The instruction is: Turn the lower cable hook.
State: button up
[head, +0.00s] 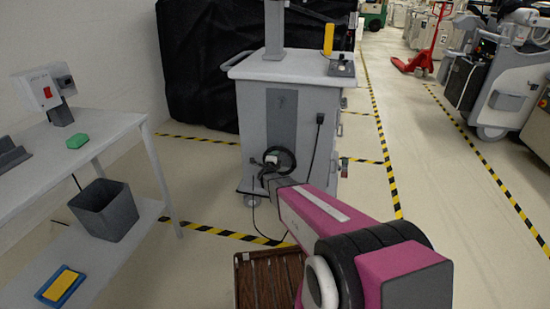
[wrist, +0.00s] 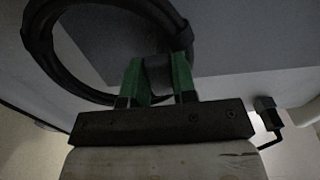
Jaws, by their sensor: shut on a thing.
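The grey cart (head: 262,125) stands ahead, with a darker panel on its front. A black cable coil (head: 288,152) hangs low on that front; it also fills the upper left of the wrist view (wrist: 45,50). My gripper (head: 268,172) is at the coil, low on the cart. In the wrist view its two green fingers (wrist: 157,82) are closed on a dark grey block, the lower cable hook (wrist: 157,70), which sits between them. The coil passes beside and behind the fingers. The hook's far end and its turn angle are hard to make out.
A black plug with a hanging cord (head: 320,120) is on the cart's right side. A table (head: 95,130) with a grey bin (head: 105,210) on its lower shelf stands at left. A brown slatted crate (head: 262,280) is on the floor.

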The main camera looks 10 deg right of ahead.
jog(key=shift+s+d+f+n, duration=0.1)
jog(key=shift+d+f+n, duration=0.15)
jog(key=shift+n, duration=2.7)
jog(key=shift+s+d+f+n, duration=0.2)
jog(key=shift+f+n, duration=0.1)
jog(key=shift+n, duration=2.7)
jog(key=shift+s+d+f+n, duration=0.1)
jog(key=shift+d+f+n, duration=0.15)
jog(key=shift+n, duration=2.7)
